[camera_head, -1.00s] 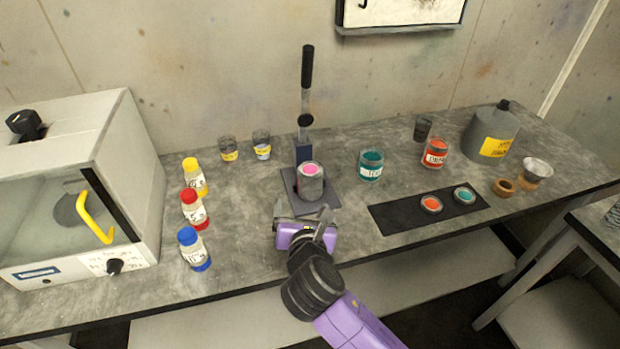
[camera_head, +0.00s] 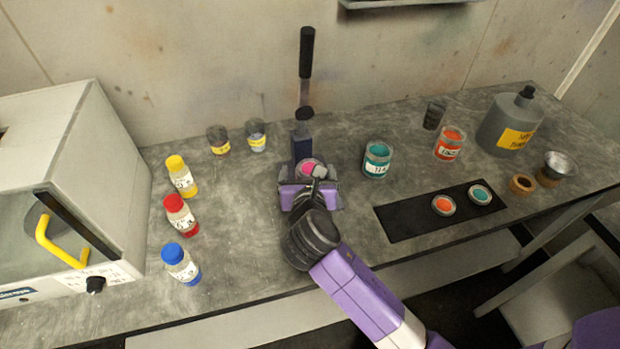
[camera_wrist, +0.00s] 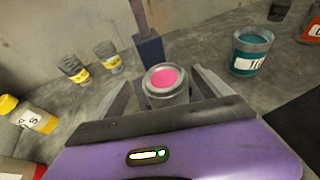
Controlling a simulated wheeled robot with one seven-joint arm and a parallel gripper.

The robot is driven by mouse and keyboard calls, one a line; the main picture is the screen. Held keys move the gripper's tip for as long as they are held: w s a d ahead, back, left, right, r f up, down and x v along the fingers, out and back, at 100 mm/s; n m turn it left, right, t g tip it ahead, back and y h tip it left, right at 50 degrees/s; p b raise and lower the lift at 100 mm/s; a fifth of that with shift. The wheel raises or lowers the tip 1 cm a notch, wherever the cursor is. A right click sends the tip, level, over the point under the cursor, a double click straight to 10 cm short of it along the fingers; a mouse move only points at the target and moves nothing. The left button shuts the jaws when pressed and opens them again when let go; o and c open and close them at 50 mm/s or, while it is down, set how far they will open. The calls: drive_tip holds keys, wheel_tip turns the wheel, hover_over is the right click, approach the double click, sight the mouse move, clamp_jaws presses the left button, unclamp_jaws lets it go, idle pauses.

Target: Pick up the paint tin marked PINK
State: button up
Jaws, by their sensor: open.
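The tin with pink paint (camera_head: 309,167) stands upright at the foot of the lever press (camera_head: 303,140), mostly hidden behind my gripper in the head view. In the wrist view the pink tin (camera_wrist: 166,86) shows its open top with pink paint inside; its label is not readable. My gripper (camera_head: 309,183) is open, with one finger (camera_wrist: 118,98) on the left and one (camera_wrist: 212,84) on the right of the tin. I cannot tell whether either finger touches it.
A teal tin (camera_head: 377,160) and an orange tin (camera_head: 449,143) stand to the right. A dark mat (camera_head: 410,216) holds two lids. Yellow, red and blue capped bottles (camera_head: 183,265) stand left, beside a white cabinet (camera_head: 90,170).

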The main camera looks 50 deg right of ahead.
drive_tip(key=x, duration=0.5)
drive_tip(key=shift+d+f+p, duration=0.35)
drive_tip(key=shift+p, duration=0.05)
drive_tip(key=shift+c, duration=0.5)
drive_tip(key=c, duration=1.8)
